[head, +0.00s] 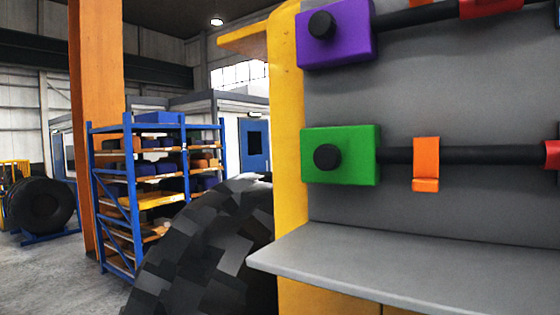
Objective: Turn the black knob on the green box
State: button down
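The green box (357,152) is mounted on a grey upright panel, right of the picture's middle. Its round black knob (327,157) sticks out from the box's front face. No mark on the knob shows which way it is turned. A black bar (397,155) runs from the box's right side to the right. My gripper is not in view, so its opening and its distance to the knob cannot be told.
A purple box (350,30) with its own black knob (322,24) is above. An orange bracket (426,158) holds the bar. A grey shelf (400,262) juts out below. A yellow post (284,110) and big tyre (205,250) stand left. Open floor lies far left.

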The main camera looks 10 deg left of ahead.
aim_at(327, 156)
jog(key=z, duration=1.45)
jog(key=k, duration=0.95)
jog(key=u, duration=0.8)
jog(key=i, duration=1)
jog(key=z, duration=0.05)
